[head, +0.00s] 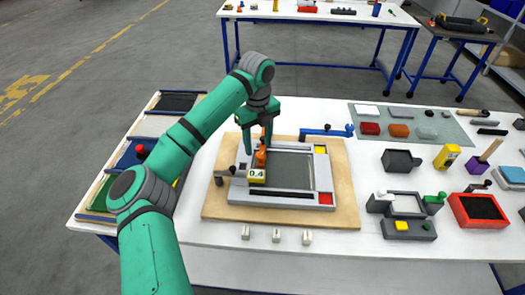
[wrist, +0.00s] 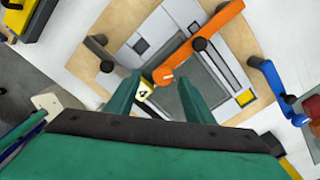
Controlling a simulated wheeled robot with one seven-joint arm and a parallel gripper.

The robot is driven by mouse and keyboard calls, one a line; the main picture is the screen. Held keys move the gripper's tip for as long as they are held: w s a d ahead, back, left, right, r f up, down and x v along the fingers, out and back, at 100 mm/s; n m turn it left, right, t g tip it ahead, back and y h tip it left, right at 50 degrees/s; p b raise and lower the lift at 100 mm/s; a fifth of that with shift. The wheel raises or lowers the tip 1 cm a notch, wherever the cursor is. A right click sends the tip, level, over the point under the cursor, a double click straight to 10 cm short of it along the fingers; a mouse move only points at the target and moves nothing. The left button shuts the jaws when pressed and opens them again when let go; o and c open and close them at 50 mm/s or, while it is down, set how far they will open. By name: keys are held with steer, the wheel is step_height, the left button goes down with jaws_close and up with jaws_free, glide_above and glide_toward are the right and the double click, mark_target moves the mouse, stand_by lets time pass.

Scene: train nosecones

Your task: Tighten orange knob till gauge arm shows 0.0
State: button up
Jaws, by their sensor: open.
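The orange knob (head: 261,157) stands upright on the grey frame in the head view. The gauge (head: 257,175) is a small yellow-edged block with a white face that reads 0.4. In the wrist view its face (wrist: 145,93) is partly hidden by my left finger. My gripper (head: 258,142) is open and points down just over the orange part. Its fingers (wrist: 160,80) sit on either side of the bar's end; I cannot tell whether they touch it.
The grey frame (head: 237,193) lies on a wooden board (head: 220,205) on the white table. A blue handle (head: 326,131) lies behind it. Dark clamps and small white blocks are near the board's front. Trays, blocks and a red bin (head: 462,222) stand to the right.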

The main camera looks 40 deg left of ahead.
mark_target(261, 154)
steer(key=shift+w+d+f, duration=0.15)
steer(key=shift+d+f, duration=0.1)
steer(key=shift+f, duration=0.65)
steer(key=shift+w+d+f, duration=0.15)
steer(key=shift+d+f, duration=0.05)
steer(key=shift+f, duration=0.7)
